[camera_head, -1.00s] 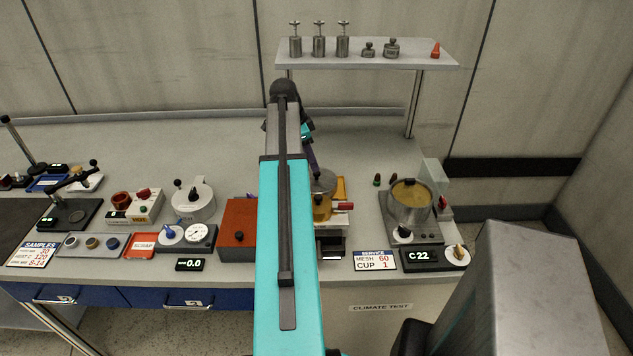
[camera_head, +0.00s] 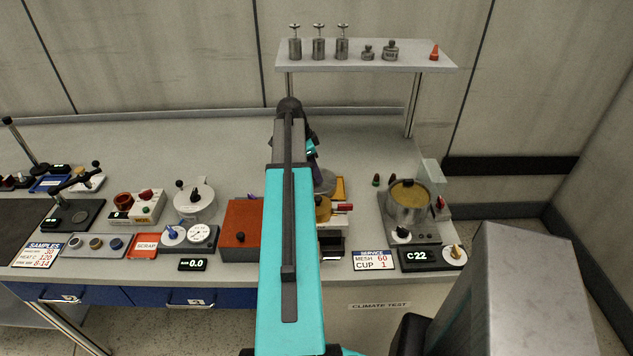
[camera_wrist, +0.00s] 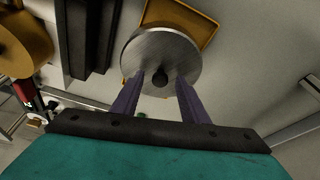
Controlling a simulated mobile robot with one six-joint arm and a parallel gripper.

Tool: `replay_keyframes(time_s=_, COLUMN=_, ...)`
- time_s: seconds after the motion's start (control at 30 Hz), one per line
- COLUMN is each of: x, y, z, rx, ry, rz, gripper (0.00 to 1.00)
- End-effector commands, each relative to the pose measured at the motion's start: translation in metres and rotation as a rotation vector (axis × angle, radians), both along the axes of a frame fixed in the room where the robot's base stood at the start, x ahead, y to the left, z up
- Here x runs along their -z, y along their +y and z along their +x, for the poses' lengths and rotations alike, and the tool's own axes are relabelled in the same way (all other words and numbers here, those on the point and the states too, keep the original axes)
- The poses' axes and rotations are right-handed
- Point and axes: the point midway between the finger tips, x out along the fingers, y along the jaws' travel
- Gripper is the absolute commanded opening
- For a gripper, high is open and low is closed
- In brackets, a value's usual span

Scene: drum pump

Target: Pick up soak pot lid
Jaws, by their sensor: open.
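The soak pot lid (camera_wrist: 160,50) is a round brushed-metal disc with a small dark knob, lying over part of a yellow-orange tray (camera_wrist: 188,22) in the wrist view. My gripper (camera_wrist: 161,80) is open, with its two purple fingers on either side of the knob (camera_wrist: 160,80). I cannot tell whether the fingers touch the knob. In the head view the lid (camera_head: 326,181) shows only partly beside my arm, and the fingers are mostly hidden. The open metal pot (camera_head: 408,205) with amber content stands on a dark heater at the right.
A brown-red box (camera_head: 240,226) stands left of my arm. A small shelf (camera_head: 365,65) with several metal weights and an orange cone rises behind. A sign (camera_head: 373,260) and a C22 display (camera_head: 430,257) sit at the front edge. The back of the bench is clear.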

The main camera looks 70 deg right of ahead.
Motion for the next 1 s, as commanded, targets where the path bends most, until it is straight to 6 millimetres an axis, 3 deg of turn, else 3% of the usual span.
replay_keyframes(time_s=0.33, x=-0.0003, y=0.0002, z=0.0006, rx=-0.001, ry=0.0, rz=0.0, gripper=0.4)
replay_keyframes(time_s=0.57, x=-0.0004, y=0.0003, z=0.0009, rx=-0.001, ry=0.0, rz=-0.001, gripper=0.02)
replay_keyframes(time_s=0.6, x=-0.0005, y=0.0003, z=0.0009, rx=-0.001, ry=0.0, rz=-0.001, gripper=0.0)
replay_keyframes(time_s=1.0, x=-0.0014, y=0.0002, z=0.0012, rx=-0.001, ry=0.0, rz=-0.001, gripper=0.0)
